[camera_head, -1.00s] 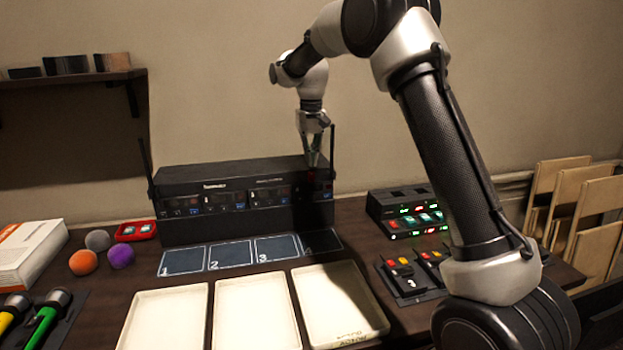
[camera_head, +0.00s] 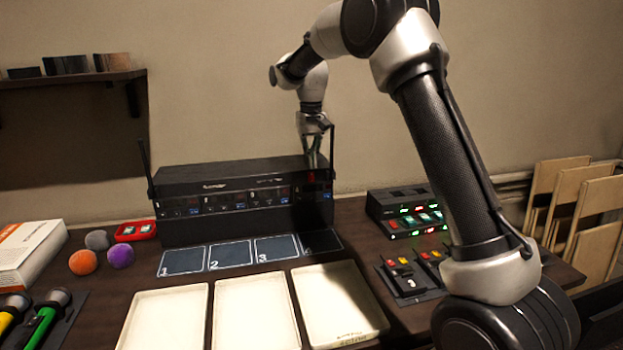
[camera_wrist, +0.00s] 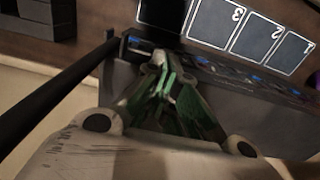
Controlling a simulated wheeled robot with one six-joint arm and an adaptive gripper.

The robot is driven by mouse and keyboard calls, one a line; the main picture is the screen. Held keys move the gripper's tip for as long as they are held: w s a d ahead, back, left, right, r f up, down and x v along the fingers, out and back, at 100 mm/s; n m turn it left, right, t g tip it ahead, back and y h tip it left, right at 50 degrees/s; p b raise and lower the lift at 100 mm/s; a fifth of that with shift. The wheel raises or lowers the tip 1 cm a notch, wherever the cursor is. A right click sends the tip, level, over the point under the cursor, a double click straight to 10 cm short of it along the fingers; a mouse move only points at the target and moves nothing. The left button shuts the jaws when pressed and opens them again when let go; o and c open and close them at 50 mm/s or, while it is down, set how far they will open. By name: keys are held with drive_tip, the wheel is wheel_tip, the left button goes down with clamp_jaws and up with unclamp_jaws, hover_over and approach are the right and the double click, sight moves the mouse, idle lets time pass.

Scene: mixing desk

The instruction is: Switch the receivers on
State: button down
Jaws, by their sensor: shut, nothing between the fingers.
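The receivers sit in a wide black rack unit (camera_head: 232,222) at the back of the desk, with an antenna at each end. Its front carries a row of small displays and controls (camera_head: 250,197) with small red and blue marks. A red spot (camera_head: 311,178) shows at the right end, just below my fingertips. I cannot tell which receivers are on. My gripper (camera_head: 314,164) is shut and empty, pointing down at the rack's right end near the right antenna. In the wrist view its green-padded fingers (camera_wrist: 160,62) meet over the rack's edge; contact cannot be told.
Numbered dark mats (camera_head: 231,253) lie before the rack, with cream trays (camera_head: 255,312) nearer. A charger with green lights (camera_head: 410,215) and beltpacks (camera_head: 408,278) stand right. Balls (camera_head: 83,262) and microphones (camera_head: 45,320) lie left. The right antenna (camera_wrist: 55,85) rises close beside my gripper.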

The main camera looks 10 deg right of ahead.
sight(311, 172)
drive_tip(key=shift+f, duration=0.8)
idle(0.8)
drive_tip(key=shift+r, duration=3.5)
